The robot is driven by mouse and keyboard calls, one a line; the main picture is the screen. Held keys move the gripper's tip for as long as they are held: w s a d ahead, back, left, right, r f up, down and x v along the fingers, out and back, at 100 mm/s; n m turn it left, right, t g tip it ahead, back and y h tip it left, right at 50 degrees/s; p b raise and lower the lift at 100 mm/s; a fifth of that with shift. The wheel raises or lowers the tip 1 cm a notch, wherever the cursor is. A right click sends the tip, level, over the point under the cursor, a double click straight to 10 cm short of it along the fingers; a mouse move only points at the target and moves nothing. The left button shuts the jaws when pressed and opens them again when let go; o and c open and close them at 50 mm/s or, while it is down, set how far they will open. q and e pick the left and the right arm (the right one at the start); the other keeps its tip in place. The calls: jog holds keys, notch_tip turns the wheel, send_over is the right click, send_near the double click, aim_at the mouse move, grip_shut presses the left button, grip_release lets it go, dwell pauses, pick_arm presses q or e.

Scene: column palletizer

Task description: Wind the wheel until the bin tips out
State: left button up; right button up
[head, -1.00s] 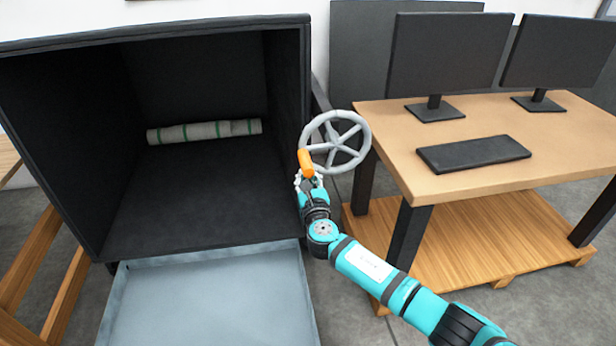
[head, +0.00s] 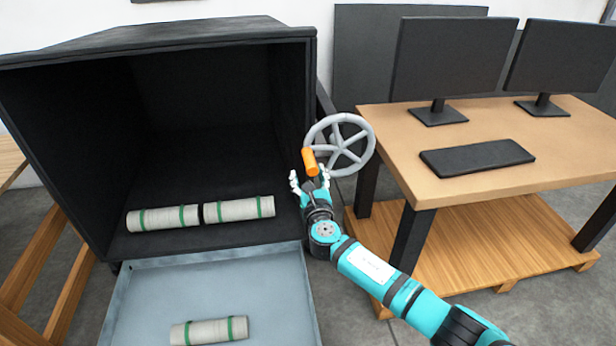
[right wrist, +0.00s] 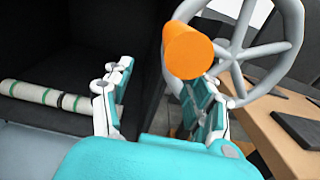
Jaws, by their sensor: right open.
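The grey spoked wheel (head: 339,144) is on the right side of the black bin (head: 60,165). Its orange handle (head: 309,162) is at the wheel's lower left. My right gripper (head: 309,182) is open just below the handle. In the right wrist view the open fingers (right wrist: 160,92) show, with the handle (right wrist: 187,50) above and near the right finger; I cannot tell if they touch. Two grey rolls with green bands (head: 238,209) lie near the bin's front lip. Another roll (head: 209,331) lies in the grey tray (head: 282,290) below. My left gripper is not in view.
A wooden table (head: 480,192) with two monitors (head: 446,58) and a keyboard (head: 477,157) stands close to the right of the wheel. A wooden frame (head: 72,275) is at the left. Grey floor shows between the bin and the table.

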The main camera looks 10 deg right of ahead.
dwell(0.3)
jog(key=s+p, duration=0.6)
jog(key=s, duration=0.5)
jog(key=s+d+f+m+g+h, duration=0.1)
jog(key=s+d+f+m+g, duration=0.35)
jog(key=f, duration=0.65)
jog(key=s+d+f+m+g, duration=0.25)
jog(key=s+f+m, duration=0.4)
jog(key=f, duration=0.45)
jog(key=s+d+f+m+g+h, duration=0.1)
jog(key=s+d+f+m+g, duration=0.4)
jog(key=f, duration=0.6)
jog(key=s+f+m+g, duration=0.1)
jog(key=s+f+m, duration=0.4)
jog(key=s, duration=0.8)
jog(key=s+d+f+m+g+y, duration=0.1)
jog(key=s+f+m, duration=0.5)
jog(key=s, duration=0.7)
jog(key=s+f+m+g, duration=0.3)
jog(key=s+f+m, duration=0.2)
jog(key=s, duration=0.8)
jog(key=shift+d+f+m, duration=0.2)
jog(key=shift+d+m, duration=0.2)
jog(key=shift+m, duration=0.6)
